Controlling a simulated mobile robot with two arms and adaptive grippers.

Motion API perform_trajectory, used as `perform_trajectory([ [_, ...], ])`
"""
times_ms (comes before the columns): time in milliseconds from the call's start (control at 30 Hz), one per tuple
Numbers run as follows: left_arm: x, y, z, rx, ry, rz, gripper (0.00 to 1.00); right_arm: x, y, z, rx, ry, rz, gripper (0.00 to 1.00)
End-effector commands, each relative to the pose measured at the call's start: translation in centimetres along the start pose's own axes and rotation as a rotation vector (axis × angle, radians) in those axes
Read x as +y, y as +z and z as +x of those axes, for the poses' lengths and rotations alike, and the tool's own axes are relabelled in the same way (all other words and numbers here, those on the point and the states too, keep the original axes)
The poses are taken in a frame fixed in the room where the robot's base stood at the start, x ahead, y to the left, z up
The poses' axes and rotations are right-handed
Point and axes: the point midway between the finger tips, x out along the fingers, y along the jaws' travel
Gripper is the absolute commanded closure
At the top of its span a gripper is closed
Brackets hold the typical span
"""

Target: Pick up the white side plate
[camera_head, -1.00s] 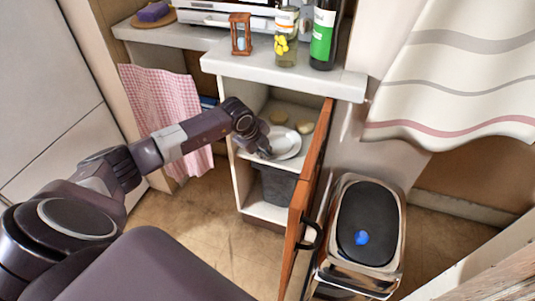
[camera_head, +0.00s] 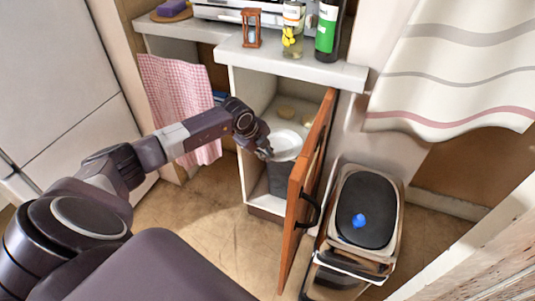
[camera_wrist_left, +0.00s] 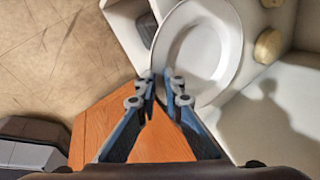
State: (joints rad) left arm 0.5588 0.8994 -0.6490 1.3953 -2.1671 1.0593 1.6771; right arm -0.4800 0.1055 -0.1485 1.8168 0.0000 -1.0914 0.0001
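The white side plate (camera_head: 287,143) is at the front of the open cabinet's upper shelf, over the edge above a dark grey bin. In the left wrist view the plate (camera_wrist_left: 212,48) lies just beyond the fingertips, its near rim between them. My left gripper (camera_head: 265,152) reaches into the cabinet from the left. It also shows in the left wrist view (camera_wrist_left: 163,84), its two fingers close together and shut on the rim. Part of the rim is hidden by the fingers. My right gripper is not in view.
Round tan items (camera_head: 286,112) sit behind the plate on the shelf. The open orange wooden door (camera_head: 305,185) stands close to the right. The dark grey bin (camera_head: 281,177) is below. A pedal bin (camera_head: 365,210) stands right of the door; a counter (camera_head: 290,66) overhangs above.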

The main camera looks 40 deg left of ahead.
Motion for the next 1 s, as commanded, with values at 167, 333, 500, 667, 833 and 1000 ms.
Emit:
perform_trajectory([
  [167,0.1,0.0,0.1,-0.001,0.001,0.000,0.73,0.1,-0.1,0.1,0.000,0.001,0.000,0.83],
  [333,0.0,0.0,0.0,-0.001,-0.001,0.001,0.73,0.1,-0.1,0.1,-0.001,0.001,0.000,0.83],
  [500,-0.1,0.1,-0.4,-0.001,-0.004,0.002,0.73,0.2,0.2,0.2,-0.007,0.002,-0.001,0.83],
  [667,-0.1,0.1,-2.6,-0.002,-0.005,0.002,0.73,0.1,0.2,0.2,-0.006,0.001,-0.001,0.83],
  [833,0.0,0.1,-6.3,-0.003,-0.002,0.004,0.73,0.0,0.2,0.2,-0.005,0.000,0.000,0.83],
  [1000,0.0,0.1,-9.6,-0.003,-0.002,0.003,0.73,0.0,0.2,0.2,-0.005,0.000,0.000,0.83],
])
